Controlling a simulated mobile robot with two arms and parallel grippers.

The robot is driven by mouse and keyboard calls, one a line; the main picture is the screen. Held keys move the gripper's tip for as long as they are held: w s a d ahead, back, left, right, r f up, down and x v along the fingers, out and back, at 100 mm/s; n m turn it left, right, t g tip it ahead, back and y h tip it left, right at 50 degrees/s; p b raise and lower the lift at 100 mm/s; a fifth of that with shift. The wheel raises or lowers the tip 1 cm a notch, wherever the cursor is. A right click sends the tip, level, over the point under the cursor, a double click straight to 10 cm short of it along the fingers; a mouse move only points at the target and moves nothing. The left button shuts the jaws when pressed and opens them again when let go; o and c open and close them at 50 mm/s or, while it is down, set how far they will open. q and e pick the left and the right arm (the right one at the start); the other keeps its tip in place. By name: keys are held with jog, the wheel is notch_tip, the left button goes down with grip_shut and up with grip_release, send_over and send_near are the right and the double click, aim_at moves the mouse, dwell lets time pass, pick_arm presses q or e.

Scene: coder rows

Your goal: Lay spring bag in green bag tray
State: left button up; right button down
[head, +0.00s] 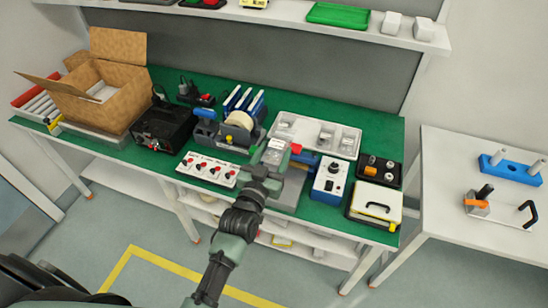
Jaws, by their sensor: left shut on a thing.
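My left gripper (272,158) reaches over the front middle of the green-topped bench. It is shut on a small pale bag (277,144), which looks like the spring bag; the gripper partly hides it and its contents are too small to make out. The bag is beside the near edge of a white tray; I cannot tell whether it touches anything below. A flat green tray (337,14), which fits the green bag tray, lies on the upper shelf and looks empty. My right gripper is not in view.
The white tray (306,124) holds several small clear bags. A blue-grey tape machine (226,128), a white switch panel (207,170), a white control box (329,181) and a black parts tray (379,170) crowd the bench. Two white blocks (391,22) stand right of the green tray.

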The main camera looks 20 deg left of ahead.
pick_arm(q)
jog(key=shift+r, duration=0.55)
jog(key=shift+s+f, duration=0.15)
jog(key=shift+s, duration=0.1)
jog(key=s+a+r+y+b, duration=0.1)
jog(key=s+r+b, duration=0.1)
jog(key=s, duration=0.8)
jog(key=s+a+r+b, duration=0.1)
jog(key=s+r+b, duration=0.15)
jog(key=s, duration=0.85)
jog(key=w+d+f+h+b, duration=0.1)
jog(key=w+f+b, duration=0.1)
jog(key=f+b, duration=0.6)
jog(key=w+f+b, duration=0.3)
jog(key=f+b, duration=0.1)
jog(key=f, duration=0.8)
jog(key=w, duration=0.5)
jog(key=w+p, duration=0.1)
jog(key=w, duration=0.5)
jog(key=w+d+p, duration=0.1)
jog(key=w, duration=0.4)
jog(key=shift+w+f, duration=0.25)
jog(key=shift+w, duration=0.15)
jog(key=shift+w+f, duration=0.15)
jog(key=shift+f, duration=0.75)
jog(key=shift+w+f, duration=0.1)
jog(key=shift+f, duration=0.75)
jog(key=shift+f, duration=0.1)
